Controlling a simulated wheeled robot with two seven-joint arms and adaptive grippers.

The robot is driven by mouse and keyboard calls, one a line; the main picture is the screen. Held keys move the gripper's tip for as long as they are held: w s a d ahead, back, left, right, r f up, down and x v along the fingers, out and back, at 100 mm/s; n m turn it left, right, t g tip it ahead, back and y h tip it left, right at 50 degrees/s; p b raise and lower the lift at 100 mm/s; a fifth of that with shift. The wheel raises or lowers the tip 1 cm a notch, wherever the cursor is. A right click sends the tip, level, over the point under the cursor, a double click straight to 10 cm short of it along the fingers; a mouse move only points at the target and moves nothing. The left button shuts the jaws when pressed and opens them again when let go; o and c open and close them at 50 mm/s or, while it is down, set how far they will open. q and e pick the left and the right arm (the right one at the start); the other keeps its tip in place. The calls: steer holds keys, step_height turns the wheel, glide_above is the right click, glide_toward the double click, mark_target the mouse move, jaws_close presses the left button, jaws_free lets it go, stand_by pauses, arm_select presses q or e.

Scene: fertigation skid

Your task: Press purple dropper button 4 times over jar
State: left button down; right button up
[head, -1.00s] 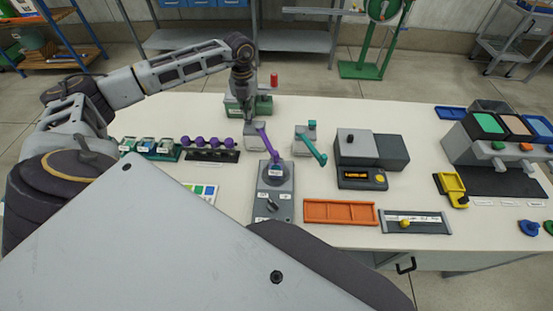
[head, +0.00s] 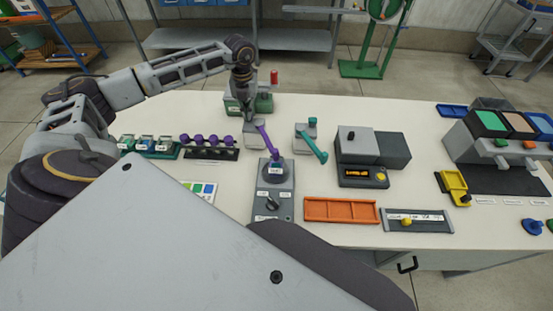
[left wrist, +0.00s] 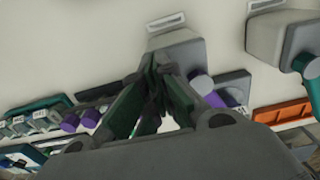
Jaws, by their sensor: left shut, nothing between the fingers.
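The purple dropper is a grey block (head: 254,134) with a purple arm (head: 267,141) slanting toward the front. The arm's end is over a small labelled jar (head: 275,170) on a grey stand with a round plate. My left gripper (head: 248,118) points down at the top of the grey block, fingers shut and empty. The dropper's button is hidden by the gripper, so I cannot tell whether they touch. In the left wrist view the shut fingertips (left wrist: 158,62) overlap the grey block (left wrist: 186,55), with the purple arm (left wrist: 207,92) beyond. My right gripper is not in view.
A teal dropper (head: 310,142) stands just right of the purple one. An orange tray (head: 341,210) lies in front. A green-based device (head: 262,104) stands behind my gripper.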

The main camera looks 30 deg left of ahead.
arm_select(q)
steer(key=shift+r, duration=0.2)
steer(key=shift+r+p, duration=1)
steer(key=shift+r, duration=0.45)
steer(key=shift+f+b, duration=0.9)
steer(key=shift+f, duration=0.55)
stand_by(0.8)
steer(key=shift+r+p, duration=0.8)
steer(key=shift+r, duration=0.65)
steer(key=shift+f+b, duration=1.05)
steer(key=shift+f, duration=0.65)
steer(key=shift+r, duration=0.1)
steer(key=shift+r+p, duration=1)
steer(key=shift+r, duration=0.6)
